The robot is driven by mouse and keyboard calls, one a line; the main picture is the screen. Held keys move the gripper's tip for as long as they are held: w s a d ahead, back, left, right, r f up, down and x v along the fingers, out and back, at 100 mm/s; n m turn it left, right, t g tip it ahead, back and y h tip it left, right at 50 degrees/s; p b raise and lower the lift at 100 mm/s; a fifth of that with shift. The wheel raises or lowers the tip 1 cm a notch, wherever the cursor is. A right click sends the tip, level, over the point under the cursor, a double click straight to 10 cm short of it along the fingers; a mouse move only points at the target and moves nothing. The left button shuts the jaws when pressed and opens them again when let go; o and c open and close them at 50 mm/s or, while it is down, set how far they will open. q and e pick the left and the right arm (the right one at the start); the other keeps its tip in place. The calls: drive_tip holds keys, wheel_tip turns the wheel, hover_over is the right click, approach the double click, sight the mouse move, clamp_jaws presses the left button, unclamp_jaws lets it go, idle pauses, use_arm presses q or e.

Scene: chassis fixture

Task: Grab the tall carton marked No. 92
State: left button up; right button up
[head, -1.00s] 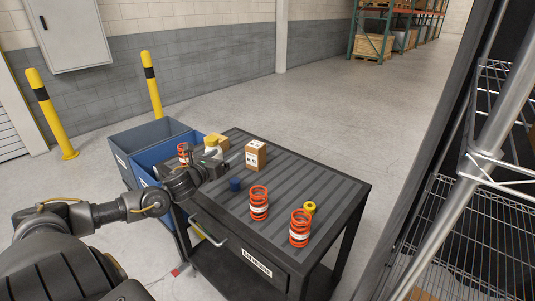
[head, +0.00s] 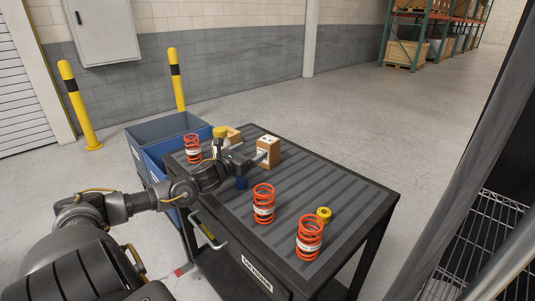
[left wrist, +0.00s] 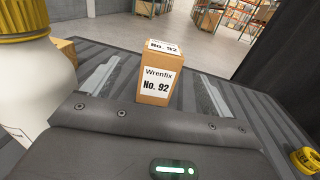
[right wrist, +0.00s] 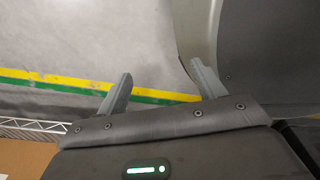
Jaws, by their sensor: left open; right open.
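The tall brown carton (head: 268,150) stands upright on the ribbed top of the dark cart. In the left wrist view its white label on the carton (left wrist: 156,85) reads "Wrenfix No. 92". My left gripper (head: 257,158) is open, low over the cart top, and points at the carton. In the left wrist view the carton shows between the two spread fingers, with space on both sides; I cannot tell how deep it sits between them. My right gripper (right wrist: 160,90) is open and empty above the floor, outside the head view.
A white bottle with a yellow cap (left wrist: 25,75) is close beside my left gripper. Blue bins (head: 155,155) are at left.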

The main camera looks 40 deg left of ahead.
sight(268, 139)
use_arm(q)
drive_tip(key=w, duration=0.3)
drive_tip(key=shift+w, duration=0.4)
drive_tip(key=shift+w+a+p, duration=0.1)
drive_tip(key=shift+w+p, duration=0.2)
drive_tip(key=shift+w, duration=0.15)
drive_tip(key=shift+w+r+p, duration=0.1)
drive_tip(key=shift+w+p, duration=0.8)
drive_tip(key=shift+w, duration=1.55)
drive_tip(key=shift+w+a, duration=0.1)
drive_tip(key=shift+w, duration=0.15)
use_arm(e)
drive_tip(key=shift+s+a+r, duration=0.3)
drive_tip(key=shift+a+r, duration=0.3)
drive_tip(key=shift+a, duration=0.05)
drive_tip(key=shift+s+a+r, duration=0.25)
drive_tip(key=shift+a+r, duration=0.3)
drive_tip(key=shift+a, duration=0.05)
drive_tip(key=shift+d, duration=0.15)
use_arm(q)
drive_tip(key=shift+c, duration=1.2)
drive_tip(key=c, duration=1)
drive_tip(key=shift+c, duration=0.3)
use_arm(e)
drive_tip(key=shift+d, duration=0.35)
